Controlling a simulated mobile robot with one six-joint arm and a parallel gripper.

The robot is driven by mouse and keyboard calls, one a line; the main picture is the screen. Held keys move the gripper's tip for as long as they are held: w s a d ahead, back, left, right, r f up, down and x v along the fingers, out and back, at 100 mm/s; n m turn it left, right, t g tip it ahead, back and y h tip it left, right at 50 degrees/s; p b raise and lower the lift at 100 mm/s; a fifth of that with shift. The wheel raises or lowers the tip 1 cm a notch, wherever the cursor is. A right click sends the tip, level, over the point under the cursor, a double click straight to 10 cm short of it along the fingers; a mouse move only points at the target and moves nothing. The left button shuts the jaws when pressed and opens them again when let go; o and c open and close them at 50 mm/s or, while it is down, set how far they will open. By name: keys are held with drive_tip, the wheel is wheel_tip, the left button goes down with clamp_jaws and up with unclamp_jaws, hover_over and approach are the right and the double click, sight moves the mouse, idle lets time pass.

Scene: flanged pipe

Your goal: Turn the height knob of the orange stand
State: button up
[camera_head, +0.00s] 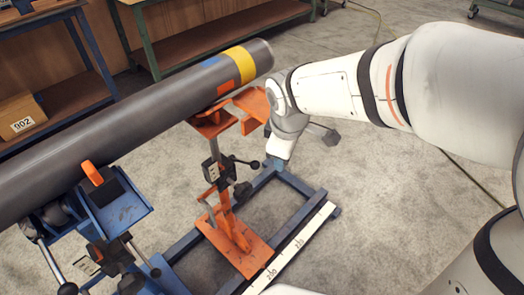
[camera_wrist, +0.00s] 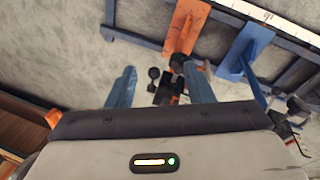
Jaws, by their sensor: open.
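The orange stand (camera_head: 228,225) holds up the dark pipe (camera_head: 130,125) near its banded end. A black knob (camera_head: 242,190) sits low on the right of the stand's column, and a ball-ended handle (camera_head: 254,164) sticks out above it. I cannot tell for sure which is the height knob. My gripper (camera_head: 279,160) is just right of these, pointing down. In the wrist view my gripper (camera_wrist: 160,70) has its two blue fingers apart, with a round black knob (camera_wrist: 154,73) and dark clamp parts seen between them. Whether the fingers reach around the knob cannot be told.
A blue stand (camera_head: 120,205) with black handles supports the pipe at the left. Blue floor rails (camera_head: 296,184) and a white scale strip (camera_head: 305,235) lie around the orange base. Workbenches (camera_head: 225,35) stand behind.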

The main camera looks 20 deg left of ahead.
drive_tip(key=s+a+f+n+b, duration=0.2)
drive_tip(key=a+f+n, duration=0.3)
drive_tip(key=a, duration=0.2)
drive_tip(key=n+t+h+b, duration=0.1)
drive_tip(key=n+h+b, duration=0.2)
drive_tip(key=n, duration=0.5)
hover_over(245, 192)
drive_tip(key=s+a, duration=0.1)
drive_tip(key=a, duration=0.1)
drive_tip(key=f, duration=1.2)
drive_tip(key=shift+s, duration=0.2)
drive_tip(key=shift+w+a+f+n, duration=0.1)
drive_tip(key=shift+f+n, duration=0.2)
drive_tip(key=shift+n, duration=0.1)
drive_tip(key=b+x, duration=0.2)
drive_tip(key=x, duration=0.5)
drive_tip(key=shift+w+f, duration=0.25)
drive_tip(key=c, duration=1)
drive_tip(key=p, duration=0.4)
drive_tip(key=shift+r+y, duration=0.3)
drive_tip(key=shift+g+p, duration=0.4)
drive_tip(key=shift+p, duration=0.2)
drive_tip(key=g+p, duration=0.1)
drive_tip(key=p, duration=0.4)
drive_tip(key=g+y+p, duration=0.1)
drive_tip(key=p, duration=0.5)
drive_tip(key=shift+s+f+g, duration=0.2)
drive_tip(key=shift+g, duration=0.1)
